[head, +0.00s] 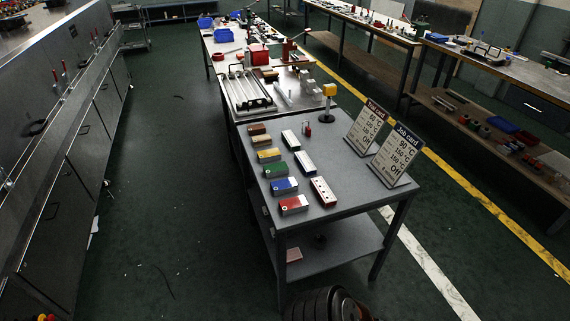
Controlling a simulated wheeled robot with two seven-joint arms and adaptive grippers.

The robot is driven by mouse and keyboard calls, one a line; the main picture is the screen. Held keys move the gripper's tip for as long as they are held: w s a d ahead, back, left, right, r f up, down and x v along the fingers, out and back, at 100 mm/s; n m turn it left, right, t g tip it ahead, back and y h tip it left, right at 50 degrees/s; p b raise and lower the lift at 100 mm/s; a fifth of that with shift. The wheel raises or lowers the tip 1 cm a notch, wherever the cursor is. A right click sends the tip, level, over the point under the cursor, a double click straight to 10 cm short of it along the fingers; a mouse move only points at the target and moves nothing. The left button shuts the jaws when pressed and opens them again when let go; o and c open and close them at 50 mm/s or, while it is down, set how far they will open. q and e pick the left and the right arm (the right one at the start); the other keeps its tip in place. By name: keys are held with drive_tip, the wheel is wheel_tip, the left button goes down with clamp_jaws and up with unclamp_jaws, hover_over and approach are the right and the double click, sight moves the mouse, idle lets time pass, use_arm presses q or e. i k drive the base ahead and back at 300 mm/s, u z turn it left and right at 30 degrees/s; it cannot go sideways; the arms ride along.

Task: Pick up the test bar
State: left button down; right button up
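No object is clearly marked as the test bar. On the near grey table (345,205), three pale-topped dark bars lie in a slanting row: a far bar (290,139), a middle bar (305,163) and a near bar (323,191) with small reddish marks on top. To their left is a row of small coloured blocks, among them a yellow block (268,155), a green block (275,170), a blue block (283,186) and a red block (293,204). Neither of my grippers is in view.
Two sign cards, a job card (397,155) and another card (366,128), stand at the table's right. A rack with rods (247,92) lies beyond. The floor left of the table (185,210) is mostly clear.

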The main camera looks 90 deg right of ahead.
sight(306, 165)
drive_tip(key=z, duration=2.8)
drive_tip(key=k, duration=0.15)
drive_tip(key=z, duration=0.1)
